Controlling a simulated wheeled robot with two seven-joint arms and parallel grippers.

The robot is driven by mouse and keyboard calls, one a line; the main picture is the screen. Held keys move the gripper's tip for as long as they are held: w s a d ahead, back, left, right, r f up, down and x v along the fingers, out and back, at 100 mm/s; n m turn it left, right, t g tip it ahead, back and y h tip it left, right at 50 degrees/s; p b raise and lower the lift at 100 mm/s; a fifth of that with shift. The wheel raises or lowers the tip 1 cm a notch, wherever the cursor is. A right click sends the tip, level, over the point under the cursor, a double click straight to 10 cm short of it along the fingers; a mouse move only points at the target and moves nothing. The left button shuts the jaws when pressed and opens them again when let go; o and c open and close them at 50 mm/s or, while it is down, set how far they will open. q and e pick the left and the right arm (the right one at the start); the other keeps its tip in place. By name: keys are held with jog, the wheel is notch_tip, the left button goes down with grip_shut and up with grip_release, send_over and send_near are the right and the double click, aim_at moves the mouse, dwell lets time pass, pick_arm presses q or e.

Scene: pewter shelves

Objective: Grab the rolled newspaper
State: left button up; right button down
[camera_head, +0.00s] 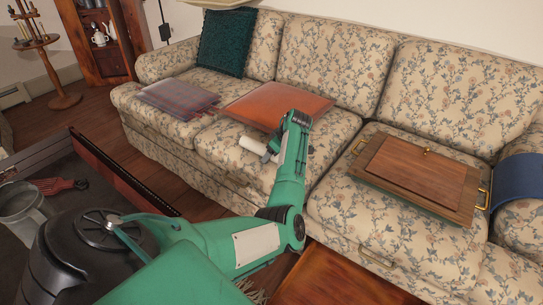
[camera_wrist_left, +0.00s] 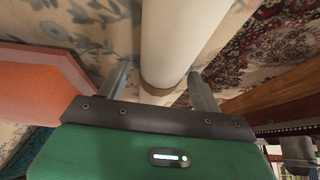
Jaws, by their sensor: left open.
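The rolled newspaper (camera_head: 253,146) is a pale cylinder at the front of the sofa's middle seat, partly hidden behind my green left arm. In the left wrist view the rolled newspaper (camera_wrist_left: 180,38) is a cream tube with a darker band, running from the top edge down between the two metal fingers. My left gripper (camera_wrist_left: 160,72) is open, with one finger on each side of the roll and gaps visible beside it. In the head view the fingers of my left gripper (camera_head: 271,158) are mostly hidden by the wrist. My right gripper is not in view.
A wooden table (camera_head: 345,280) stands in front. A dark table (camera_head: 95,175) with a metal mug (camera_head: 22,207) is at left.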

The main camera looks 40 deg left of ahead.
pick_arm(q)
jog(key=shift+r, duration=0.1)
jog(key=c, duration=1.1)
jog(key=shift+c, duration=0.3)
jog(key=shift+r, duration=0.1)
